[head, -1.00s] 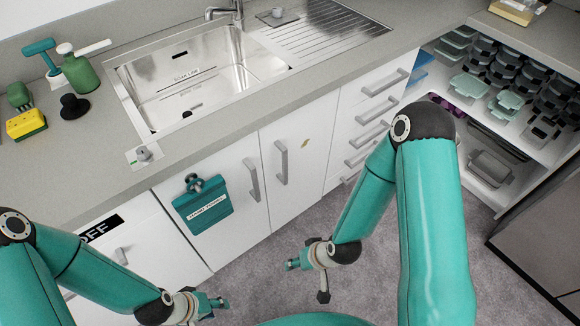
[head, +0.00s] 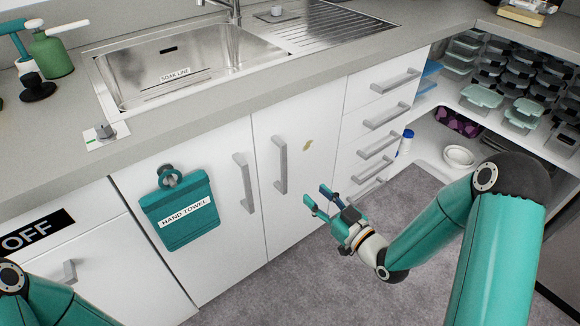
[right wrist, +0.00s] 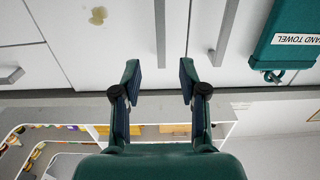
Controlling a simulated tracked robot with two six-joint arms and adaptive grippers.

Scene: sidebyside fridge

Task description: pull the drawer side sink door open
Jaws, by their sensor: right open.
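The drawer side sink door (head: 300,205) is white, carries a small yellow-brown mark, and looks closed. Its grey bar handle (head: 281,165) runs along its left edge. In the right wrist view, this handle (right wrist: 160,35) lies beyond the fingertips, lined up with the gap between them. My right gripper (head: 317,198) is open and empty, in front of and to the right of the handle, apart from it. It also shows open in the right wrist view (right wrist: 158,75). My left gripper is out of view; only my left arm shows at lower left.
The neighbouring sink door (head: 225,245) has a similar handle (head: 244,183) and a teal hand towel (head: 180,212). Drawers with bar handles (head: 378,145) stand to the right. Open shelves (head: 480,130) hold containers. The grey floor is clear.

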